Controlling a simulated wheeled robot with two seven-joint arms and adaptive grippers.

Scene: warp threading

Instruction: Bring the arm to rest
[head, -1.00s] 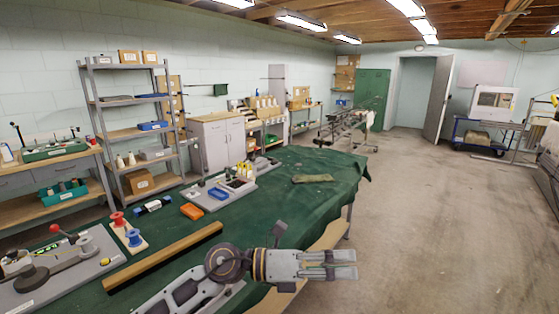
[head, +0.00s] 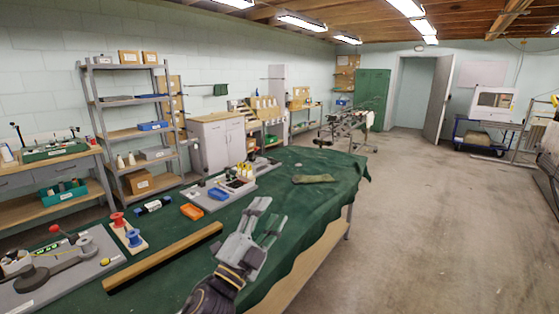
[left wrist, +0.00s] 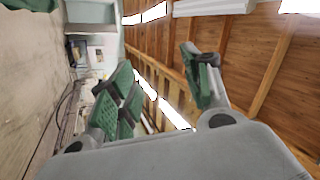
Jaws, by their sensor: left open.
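My left gripper (head: 262,226) is open and empty in the head view. It is above the near right edge of the green-covered table (head: 283,185), its fingers pointing up and away. In the left wrist view its green-padded fingers (left wrist: 160,85) stand apart with nothing between them. Beyond them the wrist view shows the wooden ceiling and a wall. My right gripper is in neither view.
The floor (head: 430,230) to the right is clear.

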